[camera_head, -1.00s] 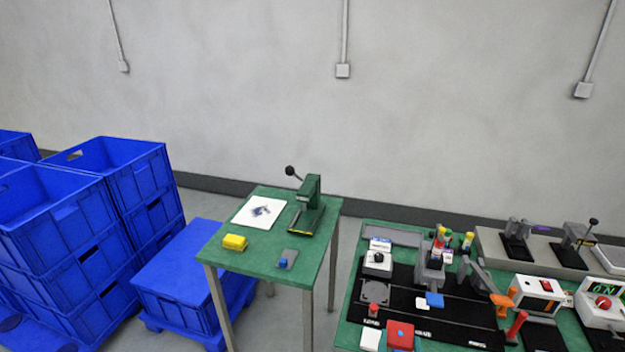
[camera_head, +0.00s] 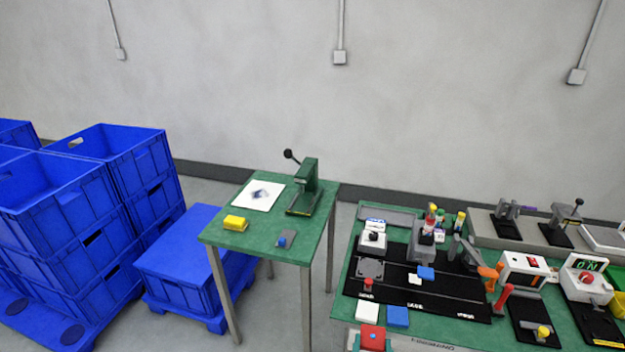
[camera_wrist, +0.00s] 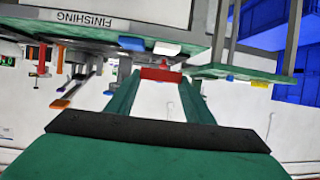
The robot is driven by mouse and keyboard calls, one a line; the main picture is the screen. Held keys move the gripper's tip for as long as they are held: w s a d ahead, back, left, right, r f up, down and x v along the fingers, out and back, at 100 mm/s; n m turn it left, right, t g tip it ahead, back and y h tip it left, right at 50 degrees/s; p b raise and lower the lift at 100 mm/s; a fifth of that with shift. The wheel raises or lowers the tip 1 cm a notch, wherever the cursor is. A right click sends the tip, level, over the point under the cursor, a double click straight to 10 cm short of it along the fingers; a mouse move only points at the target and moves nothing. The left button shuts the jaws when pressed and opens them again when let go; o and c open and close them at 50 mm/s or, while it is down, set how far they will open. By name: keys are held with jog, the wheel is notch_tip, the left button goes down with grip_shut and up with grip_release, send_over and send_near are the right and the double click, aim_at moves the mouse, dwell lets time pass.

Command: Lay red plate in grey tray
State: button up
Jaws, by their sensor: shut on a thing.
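In the wrist view, my gripper (camera_wrist: 160,75) is shut on the red plate (camera_wrist: 158,74), whose edge spans between the green fingers. My gripper does not show in the head view. A flat grey tray (camera_head: 389,214) lies at the back left of the workbench and appears empty.
The workbench (camera_head: 345,307) carries a black mat, a lever clamp, coloured-top parts and instrument boxes. A smaller green table (camera_head: 255,232) holds a yellow block (camera_head: 235,223), a paper sheet and a press. Blue crates (camera_head: 60,215) stand at left. Floor shows between the two tables.

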jog(key=a+f+n+y, duration=0.1)
jog(key=a+f, duration=0.6)
jog(key=f, duration=0.6)
jog(key=a+f+n+y, duration=0.1)
jog(key=a+f, duration=0.6)
jog(key=f, duration=0.6)
jog(key=shift+a+f+y, duration=0.2)
jog(key=shift+f+y, duration=0.1)
jog(key=shift+y, duration=0.1)
jog(key=shift+a, duration=0.1)
